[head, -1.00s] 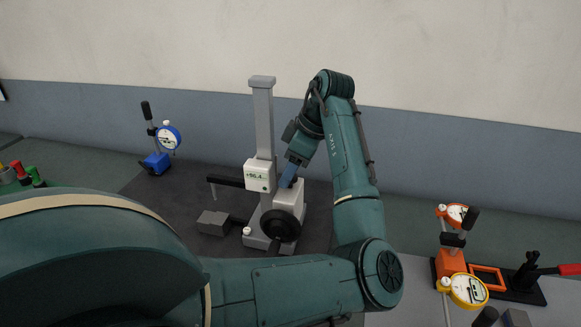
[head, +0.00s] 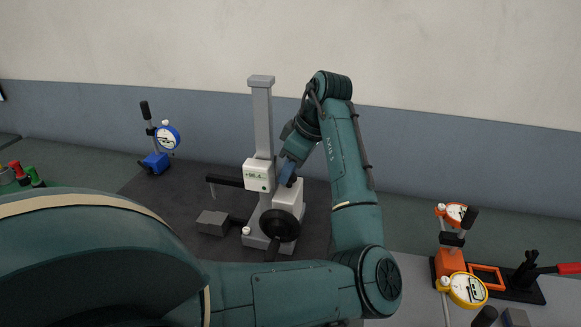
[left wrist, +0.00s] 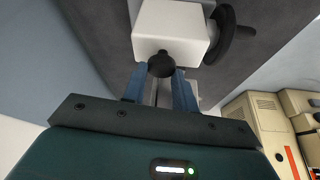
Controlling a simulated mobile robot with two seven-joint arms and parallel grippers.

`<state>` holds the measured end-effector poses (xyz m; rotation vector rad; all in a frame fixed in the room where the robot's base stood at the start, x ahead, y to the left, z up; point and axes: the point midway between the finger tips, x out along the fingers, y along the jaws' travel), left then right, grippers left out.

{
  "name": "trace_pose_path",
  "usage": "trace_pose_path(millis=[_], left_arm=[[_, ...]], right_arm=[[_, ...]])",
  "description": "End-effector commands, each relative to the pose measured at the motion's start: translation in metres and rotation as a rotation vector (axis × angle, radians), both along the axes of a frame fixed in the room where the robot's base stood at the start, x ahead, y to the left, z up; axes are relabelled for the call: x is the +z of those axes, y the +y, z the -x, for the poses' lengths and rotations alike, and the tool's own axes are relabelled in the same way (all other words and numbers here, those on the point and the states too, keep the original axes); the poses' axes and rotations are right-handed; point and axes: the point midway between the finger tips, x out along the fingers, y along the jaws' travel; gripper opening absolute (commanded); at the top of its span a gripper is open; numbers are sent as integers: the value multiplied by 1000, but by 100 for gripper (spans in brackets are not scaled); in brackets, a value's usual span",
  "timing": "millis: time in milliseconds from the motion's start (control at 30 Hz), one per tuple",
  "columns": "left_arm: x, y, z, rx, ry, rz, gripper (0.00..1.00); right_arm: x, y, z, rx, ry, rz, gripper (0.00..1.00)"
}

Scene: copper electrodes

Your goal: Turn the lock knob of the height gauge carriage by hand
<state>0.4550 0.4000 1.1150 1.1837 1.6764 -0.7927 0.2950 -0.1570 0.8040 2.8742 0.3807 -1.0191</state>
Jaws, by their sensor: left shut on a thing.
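The height gauge (head: 264,120) stands upright on the dark mat, with a grey column and a white carriage. The carriage display (head: 257,175) faces me. A black handwheel (head: 280,226) is on the gauge's white housing, and it also shows in the left wrist view (left wrist: 232,36). My left gripper (head: 290,172) reaches in from the upper right behind the housing. In the left wrist view my blue fingers (left wrist: 160,84) are shut on a dark round knob (left wrist: 161,64) beside the white housing (left wrist: 172,26). My right gripper is not in view.
A blue-based dial indicator stand (head: 157,162) is at the back left. A grey block (head: 213,222) lies left of the gauge base. Orange-based dial gauges (head: 450,262) stand at right. Beige boxes (left wrist: 262,118) show in the left wrist view.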

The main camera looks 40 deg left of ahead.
Motion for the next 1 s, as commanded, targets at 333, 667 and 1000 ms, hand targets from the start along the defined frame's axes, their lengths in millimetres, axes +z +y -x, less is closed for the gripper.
trace_pose_path(millis=[333, 667, 1000], left_arm=[[1, 0, 1, -230, -3, -3, 5], [1, 0, 1, -348, -2, -4, 5], [1, 1, 1, -362, -3, -4, 5]], right_arm=[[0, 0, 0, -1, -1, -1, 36], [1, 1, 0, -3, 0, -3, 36], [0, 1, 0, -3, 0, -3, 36]])
